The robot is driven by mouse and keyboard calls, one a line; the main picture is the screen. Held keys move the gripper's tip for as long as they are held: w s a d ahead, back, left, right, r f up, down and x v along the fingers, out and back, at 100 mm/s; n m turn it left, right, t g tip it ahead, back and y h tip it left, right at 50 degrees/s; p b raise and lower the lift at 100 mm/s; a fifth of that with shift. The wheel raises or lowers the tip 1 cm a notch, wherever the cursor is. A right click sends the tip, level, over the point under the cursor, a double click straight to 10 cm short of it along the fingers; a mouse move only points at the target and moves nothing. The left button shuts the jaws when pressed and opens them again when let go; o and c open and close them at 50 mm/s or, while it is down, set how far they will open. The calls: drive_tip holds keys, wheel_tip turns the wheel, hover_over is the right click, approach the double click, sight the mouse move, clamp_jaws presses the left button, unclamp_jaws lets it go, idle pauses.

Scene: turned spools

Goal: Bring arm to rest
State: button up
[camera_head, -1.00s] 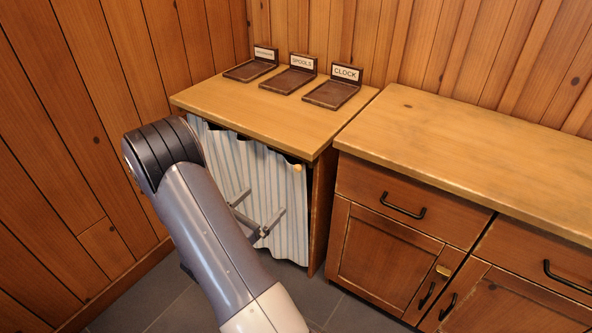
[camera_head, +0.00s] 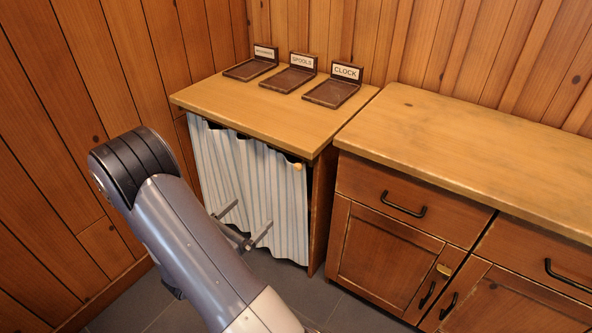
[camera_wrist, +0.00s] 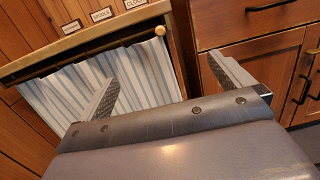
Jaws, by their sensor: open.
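My gripper (camera_head: 246,222) is open and empty in front of the striped curtain, below the edge of the counter. In the wrist view its two fingers (camera_wrist: 165,88) stand wide apart with nothing between them. My arm reaches in from the bottom of the head view, its black elbow joint at the left. The blue-and-white striped curtain (camera_head: 272,195) hangs under the wooden counter (camera_head: 245,106); it also shows in the wrist view (camera_wrist: 110,78) behind the left finger.
Three empty dark wooden stands are on the counter: one with a blurred label (camera_head: 247,71), one marked SPOOLS (camera_head: 286,81), one marked CLOCK (camera_head: 329,94). A cabinet (camera_head: 385,253) with drawers and black handles stands at the right. Grey floor tiles (camera_head: 345,315) are clear.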

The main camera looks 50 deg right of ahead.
drive_tip(key=shift+s+a+f, duration=0.1)
drive_tip(key=shift+a, duration=1.15)
drive_tip(key=shift+s+a+f, duration=0.1)
drive_tip(key=shift+a, duration=1.15)
drive_tip(key=d, duration=1)
drive_tip(key=shift+w+a+r, duration=0.1)
drive_tip(key=shift+a, duration=1.15)
drive_tip(key=shift+w+a+r, duration=0.1)
drive_tip(key=shift+a, duration=1.1)
drive_tip(key=shift+d, duration=0.1)
